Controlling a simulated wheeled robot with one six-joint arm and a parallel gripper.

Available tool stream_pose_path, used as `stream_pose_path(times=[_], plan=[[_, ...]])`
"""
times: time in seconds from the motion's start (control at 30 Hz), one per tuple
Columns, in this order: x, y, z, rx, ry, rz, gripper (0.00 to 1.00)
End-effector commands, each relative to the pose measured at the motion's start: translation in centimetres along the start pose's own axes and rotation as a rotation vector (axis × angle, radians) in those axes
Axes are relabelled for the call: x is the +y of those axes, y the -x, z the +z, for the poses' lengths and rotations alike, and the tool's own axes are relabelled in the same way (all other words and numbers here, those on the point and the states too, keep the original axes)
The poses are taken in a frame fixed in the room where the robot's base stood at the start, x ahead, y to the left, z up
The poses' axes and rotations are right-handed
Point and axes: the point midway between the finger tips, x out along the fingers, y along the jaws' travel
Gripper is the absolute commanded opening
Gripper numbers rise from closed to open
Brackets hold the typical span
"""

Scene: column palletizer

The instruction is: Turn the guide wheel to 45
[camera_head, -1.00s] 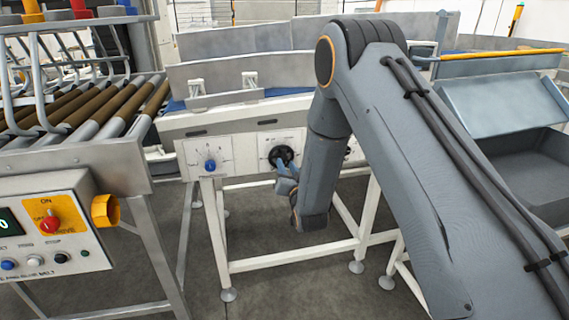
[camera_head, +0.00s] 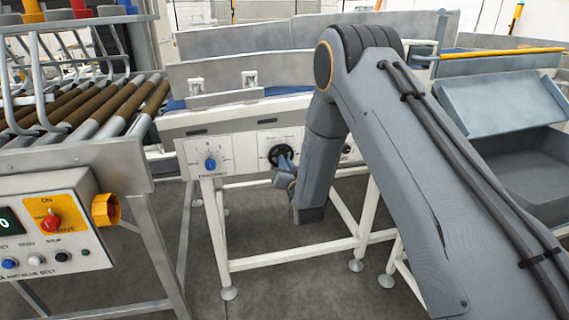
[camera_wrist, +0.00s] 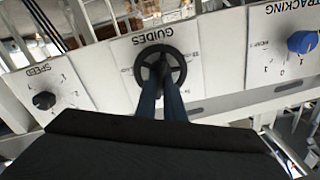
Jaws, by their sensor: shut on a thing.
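The guide wheel is a black handwheel (camera_wrist: 177,62) on a white panel marked GUIDES, seen upside down in the wrist view. It also shows in the head view (camera_head: 273,155), on the front of the conveyor frame. My gripper (camera_wrist: 161,80) reaches it with two blue-grey fingers and is shut on the wheel near its middle. In the head view the gripper (camera_head: 284,163) comes in from the lower right. The fingers cover part of the wheel, and I cannot read its angle.
A blue TRACKING knob (camera_wrist: 301,42) and a black SPEED knob (camera_wrist: 44,100) flank the wheel. A control box (camera_head: 60,225) with a red knob and yellow guard stands at the left. A grey bin (camera_head: 525,165) is at the right. Floor below the frame is clear.

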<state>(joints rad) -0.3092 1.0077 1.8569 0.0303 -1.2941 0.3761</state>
Motion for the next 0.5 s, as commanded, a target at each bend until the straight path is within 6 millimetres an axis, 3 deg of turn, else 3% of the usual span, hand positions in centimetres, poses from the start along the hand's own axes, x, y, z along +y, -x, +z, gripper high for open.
stream_pose_path(times=[0.27,0.5], plan=[[0.06,-0.01,0.07,0.0,-0.118,0.0,0.0],[0.16,-0.01,0.14,-0.001,-0.321,0.0,0.0]])
